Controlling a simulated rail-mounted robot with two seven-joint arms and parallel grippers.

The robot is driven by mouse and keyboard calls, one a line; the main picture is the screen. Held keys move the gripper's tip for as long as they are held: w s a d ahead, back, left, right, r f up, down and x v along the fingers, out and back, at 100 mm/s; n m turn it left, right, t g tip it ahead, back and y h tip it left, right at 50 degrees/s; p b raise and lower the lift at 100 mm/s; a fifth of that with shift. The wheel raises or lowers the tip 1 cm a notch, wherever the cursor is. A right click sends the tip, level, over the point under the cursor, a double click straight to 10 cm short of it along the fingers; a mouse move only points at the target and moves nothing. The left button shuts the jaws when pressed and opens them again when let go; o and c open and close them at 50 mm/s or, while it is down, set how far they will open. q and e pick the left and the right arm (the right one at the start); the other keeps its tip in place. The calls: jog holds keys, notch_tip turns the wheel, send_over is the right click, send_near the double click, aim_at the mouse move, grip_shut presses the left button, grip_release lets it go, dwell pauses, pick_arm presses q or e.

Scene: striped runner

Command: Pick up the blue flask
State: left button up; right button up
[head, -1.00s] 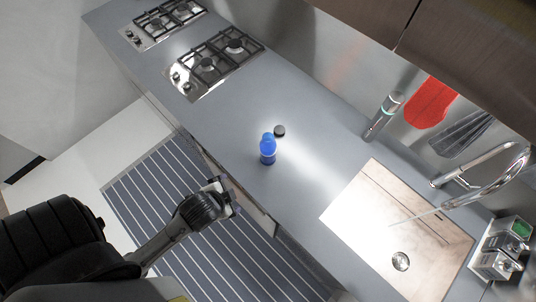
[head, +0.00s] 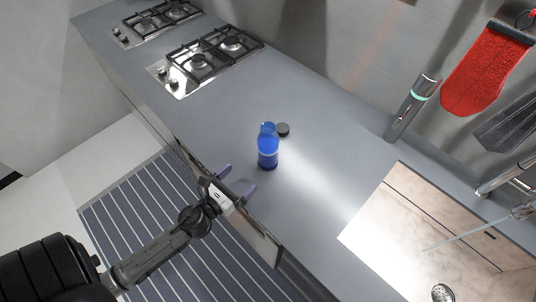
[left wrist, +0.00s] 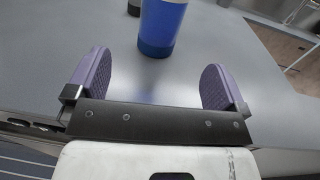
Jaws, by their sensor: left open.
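The blue flask (head: 268,148) stands upright on the grey counter, near its front edge. In the left wrist view the lower part of the flask (left wrist: 161,25) shows ahead of the fingers, between their lines; its top is cut off. My left gripper (head: 237,180) is open and empty at the counter's front edge. Its two purple fingers point toward the flask and do not touch it. The fingers also show wide apart in the left wrist view (left wrist: 156,82). My right gripper is not in view.
A small black cap-like disc (head: 283,129) lies just behind the flask. Gas hobs (head: 205,58) are at the upper left, a sink (head: 405,225) at the right. A grey cylinder (head: 412,107) stands near the wall. The counter around the flask is mostly clear.

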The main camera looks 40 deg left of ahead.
aim_at(261, 159)
pick_arm(q)
jog(key=w+p, duration=0.1)
jog(key=w, duration=0.6)
jog(key=shift+w, duration=0.3)
jog(key=shift+w+r, duration=0.15)
jog(key=shift+w, duration=2.85)
jog(key=shift+c, duration=0.3)
jog(key=c, duration=1.1)
